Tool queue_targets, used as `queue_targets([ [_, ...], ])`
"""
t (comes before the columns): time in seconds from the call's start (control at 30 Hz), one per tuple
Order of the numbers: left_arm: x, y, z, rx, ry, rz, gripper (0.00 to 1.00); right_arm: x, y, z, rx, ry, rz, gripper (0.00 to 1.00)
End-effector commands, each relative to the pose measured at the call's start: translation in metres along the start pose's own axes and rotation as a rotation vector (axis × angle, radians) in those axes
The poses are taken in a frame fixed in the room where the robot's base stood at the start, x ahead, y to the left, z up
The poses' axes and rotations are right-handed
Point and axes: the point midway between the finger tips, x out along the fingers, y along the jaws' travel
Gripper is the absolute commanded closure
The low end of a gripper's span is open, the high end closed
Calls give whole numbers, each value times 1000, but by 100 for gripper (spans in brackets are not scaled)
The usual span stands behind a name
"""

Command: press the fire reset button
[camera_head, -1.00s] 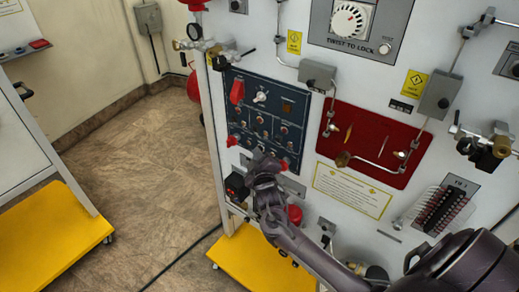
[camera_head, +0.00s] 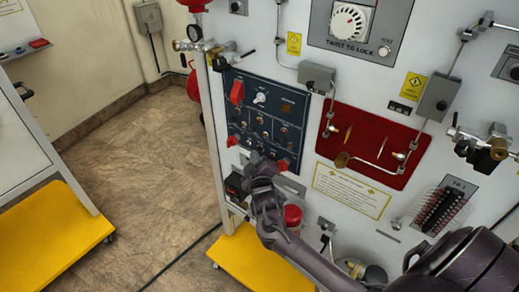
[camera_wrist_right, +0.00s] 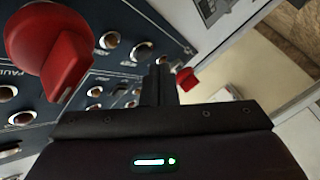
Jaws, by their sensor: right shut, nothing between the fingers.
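The dark blue control panel (camera_head: 290,98) carries rows of small buttons and switches; it also shows in the right wrist view (camera_wrist_right: 120,62). The labels are too small or cut off for me to tell which button is fire reset. My right gripper (camera_head: 254,158) is at the panel's lower edge, shut and empty. In the right wrist view its closed fingers (camera_wrist_right: 160,82) point at the panel and hide part of it. I cannot tell whether the tips touch a button. My left gripper is not in view.
A large red knob (camera_wrist_right: 45,50) and a small red knob (camera_wrist_right: 187,79) stand out beside my fingers. A red panel (camera_head: 375,130) with pipes lies to the right. A red-capped part (camera_head: 293,214) sits below my arm. Floor (camera_head: 140,165) is free at left.

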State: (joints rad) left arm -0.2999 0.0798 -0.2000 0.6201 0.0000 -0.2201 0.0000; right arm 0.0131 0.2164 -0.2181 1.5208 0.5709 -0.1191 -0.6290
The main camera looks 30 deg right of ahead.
Motion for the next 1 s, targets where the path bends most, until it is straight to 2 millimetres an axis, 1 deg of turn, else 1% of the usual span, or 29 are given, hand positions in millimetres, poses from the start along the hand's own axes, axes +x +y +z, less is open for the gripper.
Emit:
queue_targets([
  [0.17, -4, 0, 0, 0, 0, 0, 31, -6, -4, -5, 1, 0, -1, 100],
  [0.6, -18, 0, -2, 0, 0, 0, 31, -34, -24, -26, 2, -1, -1, 100],
  [1.0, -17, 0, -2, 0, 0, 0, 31, -35, -26, -25, 0, 0, -1, 100],
])
